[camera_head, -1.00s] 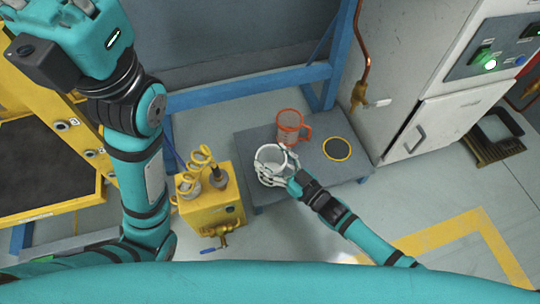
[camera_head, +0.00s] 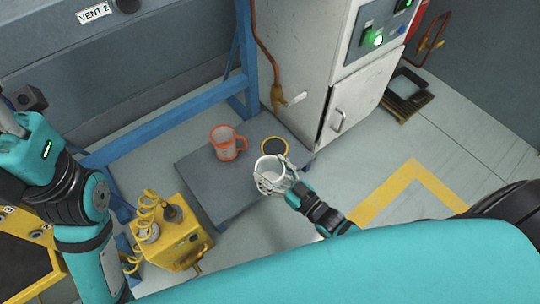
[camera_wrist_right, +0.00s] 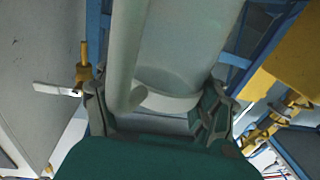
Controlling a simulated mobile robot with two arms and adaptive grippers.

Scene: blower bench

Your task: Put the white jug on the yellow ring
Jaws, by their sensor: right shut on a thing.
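The white jug (camera_head: 266,168) is held by my right gripper (camera_head: 272,185), which is shut on it, in the head view. The jug looks upright, just in front of the yellow ring (camera_head: 274,148) and partly overlapping it. I cannot tell how high it is above the platform. In the right wrist view the jug's pale wall and handle (camera_wrist_right: 122,65) fill the space between the fingers of the right gripper (camera_wrist_right: 155,110). My left arm is at the left edge of the head view. Only a small grey part of its end shows, and its fingers cannot be made out.
An orange-rimmed jug (camera_head: 226,144) stands on the grey platform (camera_head: 205,180), left of the ring. A yellow box with a coiled hose (camera_head: 176,235) stands at front left. A white cabinet (camera_head: 345,95) and a copper pipe with a valve (camera_head: 278,98) are behind.

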